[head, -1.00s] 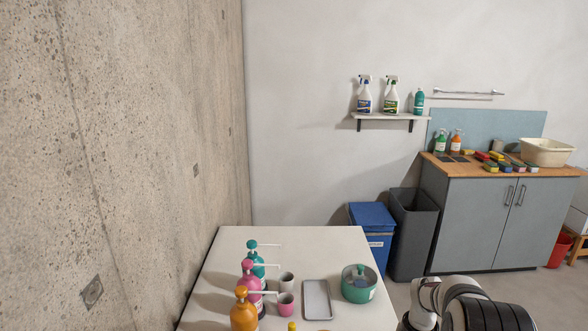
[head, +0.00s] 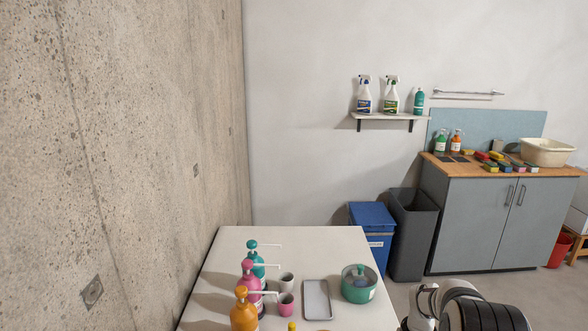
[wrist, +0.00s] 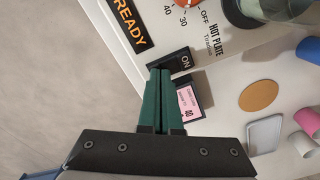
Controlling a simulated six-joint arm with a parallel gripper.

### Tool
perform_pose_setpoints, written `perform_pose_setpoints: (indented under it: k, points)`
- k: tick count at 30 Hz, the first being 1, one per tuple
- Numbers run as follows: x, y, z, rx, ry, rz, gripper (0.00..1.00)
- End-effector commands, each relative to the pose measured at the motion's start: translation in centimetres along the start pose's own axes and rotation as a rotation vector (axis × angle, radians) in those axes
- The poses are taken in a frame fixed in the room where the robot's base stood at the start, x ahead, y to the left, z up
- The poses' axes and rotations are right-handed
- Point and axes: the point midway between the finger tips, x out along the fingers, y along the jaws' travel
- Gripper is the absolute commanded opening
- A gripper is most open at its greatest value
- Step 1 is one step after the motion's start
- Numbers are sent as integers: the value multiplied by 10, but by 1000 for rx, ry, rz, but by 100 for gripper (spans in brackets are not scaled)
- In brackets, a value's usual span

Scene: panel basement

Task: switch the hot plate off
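In the wrist view the hot plate (wrist: 222,62) shows its white panel, printed HOT PLATE, at the top. A red-orange dial (wrist: 186,3), partly cut off, sits by the marks OFF, 30 and 40. A black rocker switch (wrist: 183,61) marked ON is just in front of my fingers. My gripper (wrist: 160,69) has its two green fingers together with nothing visible between them. The tips are at the left part of the switch; I cannot tell whether they touch it. In the head view neither the hot plate nor my gripper shows.
A black sign (wrist: 127,22) reads READY. A pink label (wrist: 187,103) lies beside my fingers. An orange disc (wrist: 259,96), a grey tray (wrist: 265,134) and cups are to the right. The head view shows pump bottles (head: 245,310) and a green pot (head: 359,292) on the white table (head: 225,262).

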Motion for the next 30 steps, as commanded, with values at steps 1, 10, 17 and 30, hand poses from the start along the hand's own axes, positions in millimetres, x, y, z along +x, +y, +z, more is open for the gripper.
perform_pose_setpoints:
  k: [1, 10, 17, 30]
  points:
    - [1, 0, 0, 0, -1, 0, 0]
    - [-8, 0, -1, 0, 2, -1, 0]
    - [-34, 0, -1, 0, 2, 0, 0]
    - [-68, 0, 0, -1, 1, 0, 0]
